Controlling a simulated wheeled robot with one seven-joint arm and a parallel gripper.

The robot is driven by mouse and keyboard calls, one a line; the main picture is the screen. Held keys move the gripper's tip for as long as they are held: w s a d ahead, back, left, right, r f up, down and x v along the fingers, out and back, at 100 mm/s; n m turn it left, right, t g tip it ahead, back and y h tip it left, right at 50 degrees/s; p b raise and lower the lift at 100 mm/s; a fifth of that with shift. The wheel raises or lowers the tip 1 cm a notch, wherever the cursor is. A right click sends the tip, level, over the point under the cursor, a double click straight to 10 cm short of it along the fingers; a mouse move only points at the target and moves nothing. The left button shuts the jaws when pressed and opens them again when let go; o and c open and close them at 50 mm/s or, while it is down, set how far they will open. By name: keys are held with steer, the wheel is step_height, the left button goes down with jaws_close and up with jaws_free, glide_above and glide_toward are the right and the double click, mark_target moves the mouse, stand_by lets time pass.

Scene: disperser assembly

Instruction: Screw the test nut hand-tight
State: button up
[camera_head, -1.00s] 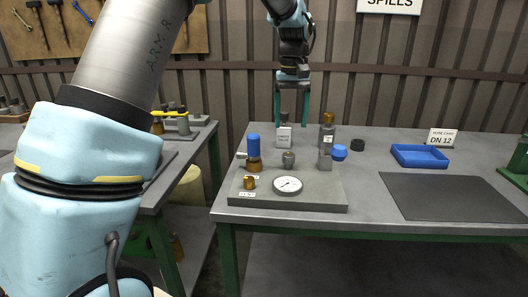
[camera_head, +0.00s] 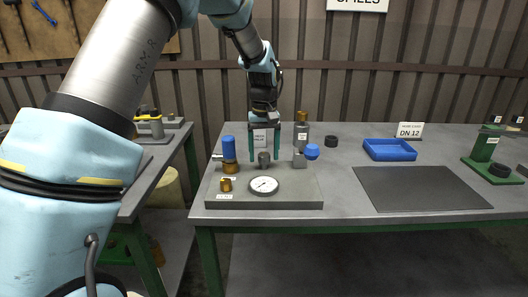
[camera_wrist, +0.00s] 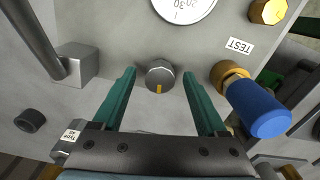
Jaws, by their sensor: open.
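A brass hex nut (camera_head: 226,185) sits at the front left of the grey panel block (camera_head: 300,205). In the wrist view the brass nut (camera_wrist: 268,11) is at the top right, near the TEST label (camera_wrist: 239,46). My gripper (camera_head: 266,157) is open and points down over the block, behind the gauge. In the wrist view its two green fingers (camera_wrist: 159,75) stand either side of a dark grey knob (camera_wrist: 160,76) with an orange mark. Whether they reach down to the knob's level is unclear. The fingers hold nothing.
A brass valve with a blue handle (camera_head: 228,149) stands left of my gripper. A round gauge (camera_head: 264,186) is in front. A grey block with a blue ball (camera_head: 312,151) is close on the right. A blue tray (camera_head: 389,150) and dark mat (camera_head: 422,188) lie further right.

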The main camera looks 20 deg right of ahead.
steer(key=shift+c, duration=0.3)
jaws_close()
steer(key=shift+m, duration=0.4)
steer(key=m+p, duration=0.1)
steer(key=m, duration=0.2)
steer(key=shift+r, duration=0.1)
steer(key=shift+w+m+p, duration=0.1)
steer(key=shift+m+p, duration=0.35)
steer(key=shift+m, duration=1.55)
steer(key=shift+o, duration=0.3)
jaws_free()
